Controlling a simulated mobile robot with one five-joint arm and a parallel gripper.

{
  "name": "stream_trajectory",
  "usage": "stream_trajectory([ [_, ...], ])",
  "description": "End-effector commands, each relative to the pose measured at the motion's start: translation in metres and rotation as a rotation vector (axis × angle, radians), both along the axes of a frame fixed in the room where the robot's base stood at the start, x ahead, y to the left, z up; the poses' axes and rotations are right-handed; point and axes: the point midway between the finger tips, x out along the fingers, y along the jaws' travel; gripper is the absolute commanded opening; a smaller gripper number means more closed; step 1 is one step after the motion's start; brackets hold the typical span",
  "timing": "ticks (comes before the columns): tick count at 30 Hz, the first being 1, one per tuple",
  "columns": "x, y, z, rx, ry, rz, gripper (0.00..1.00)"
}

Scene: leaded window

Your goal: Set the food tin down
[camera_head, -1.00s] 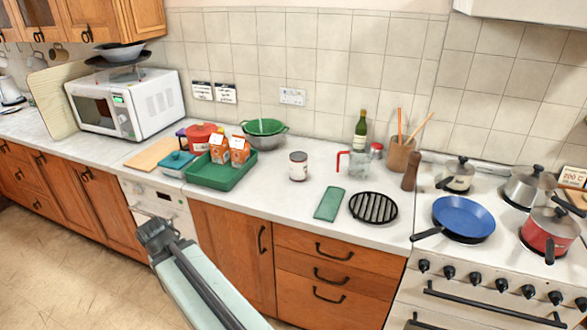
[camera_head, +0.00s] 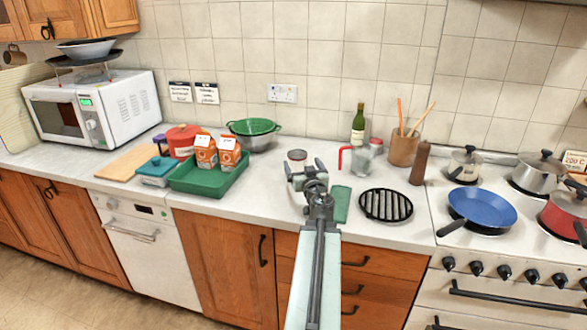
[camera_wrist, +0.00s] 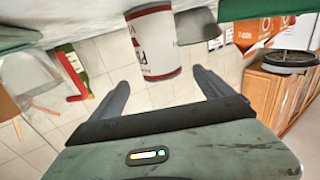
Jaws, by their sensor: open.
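The food tin (camera_head: 297,155), white with a dark red band, stands on the worktop right of the green tray. My gripper hides its lower part in the head view. In the wrist view, which is upside down, the tin (camera_wrist: 152,45) stands upright beyond the fingertips. My gripper (camera_head: 305,168) is open and empty in front of the tin, with its fingers (camera_wrist: 160,78) spread towards it. The tin appears apart from both fingers.
A green tray (camera_head: 212,184) with two orange cartons (camera_head: 217,152) is to the left. A green cloth-like item (camera_head: 341,207), a black round grate (camera_head: 386,206) and a clear jug (camera_head: 361,160) are to the right. The worktop between tray and gripper is clear.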

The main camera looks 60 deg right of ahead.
Motion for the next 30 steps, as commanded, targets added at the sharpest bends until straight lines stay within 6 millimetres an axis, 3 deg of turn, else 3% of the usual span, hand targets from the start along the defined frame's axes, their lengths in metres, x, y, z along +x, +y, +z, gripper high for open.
stream_trajectory([
  [3, 0.015, -0.012, 0.000, 0.000, 0.000, 0.004, 0.91],
  [9, 0.022, -0.017, 0.000, -0.001, -0.001, 0.005, 0.91],
  [17, 0.054, -0.048, 0.000, -0.001, -0.001, 0.007, 0.91],
  [24, 0.056, -0.048, 0.000, -0.001, -0.001, 0.006, 0.91],
  [30, 0.056, -0.048, 0.000, -0.001, -0.001, 0.007, 0.35],
])
